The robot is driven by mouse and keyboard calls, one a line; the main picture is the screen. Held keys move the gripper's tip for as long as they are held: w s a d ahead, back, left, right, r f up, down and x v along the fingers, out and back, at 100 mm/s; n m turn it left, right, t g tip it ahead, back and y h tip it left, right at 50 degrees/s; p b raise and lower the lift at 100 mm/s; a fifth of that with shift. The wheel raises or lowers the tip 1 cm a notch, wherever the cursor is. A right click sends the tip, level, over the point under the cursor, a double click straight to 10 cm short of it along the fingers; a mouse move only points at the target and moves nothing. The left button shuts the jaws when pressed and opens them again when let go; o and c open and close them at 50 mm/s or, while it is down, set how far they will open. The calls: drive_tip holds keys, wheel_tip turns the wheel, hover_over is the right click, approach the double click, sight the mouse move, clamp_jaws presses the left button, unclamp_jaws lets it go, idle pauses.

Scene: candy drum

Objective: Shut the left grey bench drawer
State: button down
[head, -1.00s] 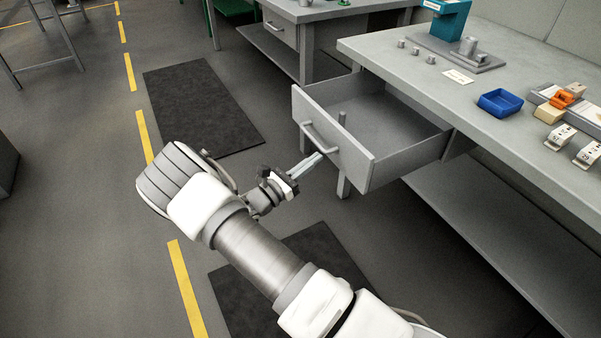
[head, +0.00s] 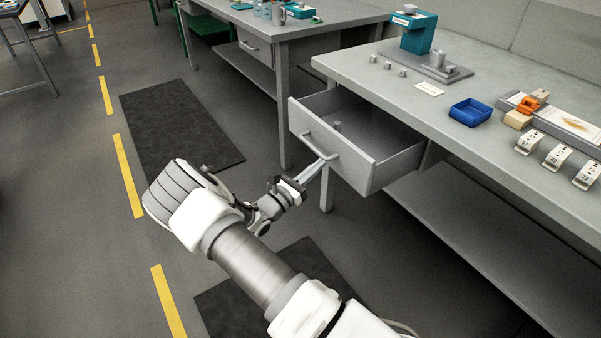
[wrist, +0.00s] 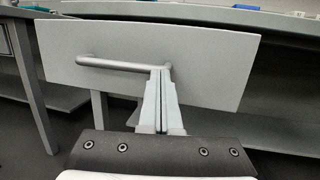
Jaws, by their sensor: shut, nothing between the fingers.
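The grey bench drawer (head: 350,165) stands pulled out from under the near bench, with its inside partly showing. Its bar handle (head: 319,146) is on the front panel. In the wrist view the drawer front (wrist: 205,65) fills the upper middle, with the handle (wrist: 115,64) across it. My gripper (head: 328,159) is shut and empty, its fingertips at the drawer front by the handle's right end. In the wrist view the fingertips (wrist: 160,72) overlap that end of the handle. I cannot tell whether they touch the panel.
The bench top (head: 480,110) carries a teal device (head: 412,35), a blue tray (head: 471,112), small weights and white labelled blocks. A bench leg (head: 326,190) stands below the drawer. A lower shelf (head: 460,230) runs under the bench. Another bench with a shut drawer (head: 255,47) stands behind.

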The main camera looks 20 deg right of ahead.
hover_over(371, 154)
drive_tip(key=shift+s+a, duration=0.1)
drive_tip(key=shift+a, duration=0.05)
drive_tip(key=shift+r, duration=0.1)
drive_tip(key=shift+d+r, duration=0.15)
drive_tip(key=shift+d, duration=0.1)
drive_tip(key=shift+a, duration=0.1)
